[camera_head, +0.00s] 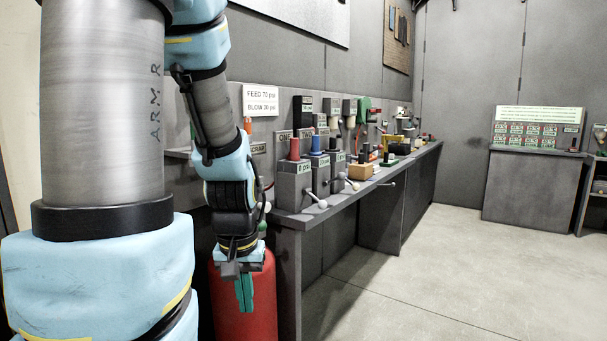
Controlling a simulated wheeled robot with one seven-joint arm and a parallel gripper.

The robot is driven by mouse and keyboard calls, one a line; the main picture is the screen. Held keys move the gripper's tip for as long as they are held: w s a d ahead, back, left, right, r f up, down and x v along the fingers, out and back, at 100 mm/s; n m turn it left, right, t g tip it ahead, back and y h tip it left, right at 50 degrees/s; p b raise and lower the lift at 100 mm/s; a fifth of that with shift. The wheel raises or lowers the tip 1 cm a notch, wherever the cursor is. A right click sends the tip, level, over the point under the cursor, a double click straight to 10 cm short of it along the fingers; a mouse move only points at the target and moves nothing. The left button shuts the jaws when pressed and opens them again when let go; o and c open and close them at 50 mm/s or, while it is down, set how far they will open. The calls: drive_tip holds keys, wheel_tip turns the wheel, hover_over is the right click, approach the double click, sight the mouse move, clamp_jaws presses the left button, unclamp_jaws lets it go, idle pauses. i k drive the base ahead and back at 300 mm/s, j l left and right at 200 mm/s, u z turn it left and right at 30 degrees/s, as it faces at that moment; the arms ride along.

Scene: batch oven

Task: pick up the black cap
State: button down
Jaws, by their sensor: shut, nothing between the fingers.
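My gripper (245,298) hangs pointing down at the lower left, its teal fingers together and empty. It is in front of a red cylinder and left of the bench's front edge. On the bench, several small dark pieces show, including a dark top (334,144) on the rightmost of three grey boxes and a small black piece (388,157) farther along. They are too small to tell which is the black cap. My gripper is well apart from them.
The long grey bench (420,158) runs back along the wall, crowded with grey boxes (294,185), levers with pale knobs (322,204) and a wooden block (360,171). The red cylinder (262,318) stands by its near end. The floor (430,270) to the right is clear.

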sight(332, 140)
drive_tip(key=u, duration=0.45)
drive_tip(key=l+u, duration=0.15)
drive_tip(key=u, duration=0.3)
drive_tip(key=l+u, duration=0.15)
drive_tip(key=u, duration=0.25)
drive_tip(key=l+u, duration=0.2)
drive_tip(key=u, duration=0.25)
drive_tip(key=l+u, duration=0.15)
drive_tip(key=u, duration=0.3)
drive_tip(key=k+l+u, duration=0.15)
drive_tip(key=l+u, duration=0.25)
drive_tip(key=k+l+u, duration=0.2)
drive_tip(key=l+u, duration=0.25)
drive_tip(key=k+l+u, duration=0.2)
drive_tip(key=u, duration=0.2)
drive_tip(key=k+l+u, duration=0.15)
drive_tip(key=k+u, duration=0.25)
drive_tip(key=k+l+u, duration=0.15)
drive_tip(key=k+u, duration=0.35)
drive_tip(key=k, duration=0.6)
